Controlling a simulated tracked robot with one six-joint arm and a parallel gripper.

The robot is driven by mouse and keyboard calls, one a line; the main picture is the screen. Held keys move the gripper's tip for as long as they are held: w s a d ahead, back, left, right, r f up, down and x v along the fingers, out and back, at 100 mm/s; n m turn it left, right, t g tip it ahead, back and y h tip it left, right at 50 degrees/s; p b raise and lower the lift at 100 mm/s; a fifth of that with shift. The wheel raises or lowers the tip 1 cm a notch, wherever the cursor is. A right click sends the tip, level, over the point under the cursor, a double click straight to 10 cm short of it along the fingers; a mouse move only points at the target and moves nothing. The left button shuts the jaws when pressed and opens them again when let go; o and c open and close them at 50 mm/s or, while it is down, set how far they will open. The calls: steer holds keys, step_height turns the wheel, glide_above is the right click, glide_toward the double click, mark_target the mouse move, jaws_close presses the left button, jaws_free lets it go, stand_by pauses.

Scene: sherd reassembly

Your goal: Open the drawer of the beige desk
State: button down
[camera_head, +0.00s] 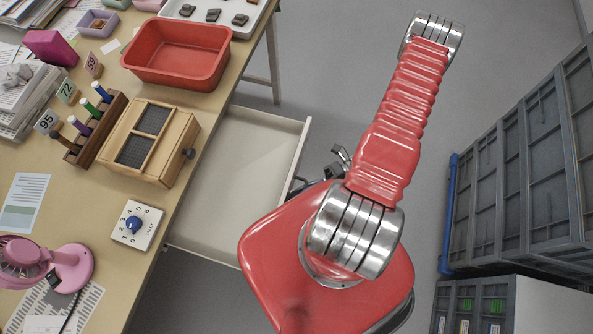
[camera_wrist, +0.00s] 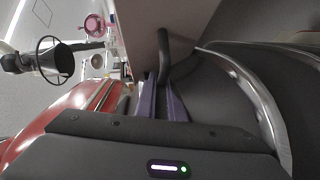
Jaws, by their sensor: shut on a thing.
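The beige desk (camera_head: 85,200) fills the left of the head view. Its drawer (camera_head: 250,150) stands pulled out from under the right edge, with a pale interior that looks empty. In the wrist view, the pale drawer front (camera_wrist: 140,30) carries a dark bar handle (camera_wrist: 164,50). My gripper (camera_wrist: 163,90) has its purple-lined fingers closed around the handle's near end. In the head view, the gripper is mostly hidden behind my red arm, and only dark parts show just beyond the drawer's front edge.
On the desk are a red tray (camera_head: 178,85), a small wooden box (camera_head: 145,150), a dial (camera_head: 136,225) and a pink fan (camera_head: 50,262). Grey crates (camera_head: 530,160) stand at the right. Grey floor lies clear between the drawer and the crates, apart from my body and arm.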

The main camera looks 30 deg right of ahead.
steer(key=shift+s+a+f, duration=0.1)
steer(key=c, duration=1.9)
jaws_free()
steer(key=shift+o, duration=0.2)
steer(key=d+r, duration=0.2)
steer(key=d, duration=1.1)
steer(key=shift+s+d, duration=0.35)
steer(key=shift+d, duration=0.05)
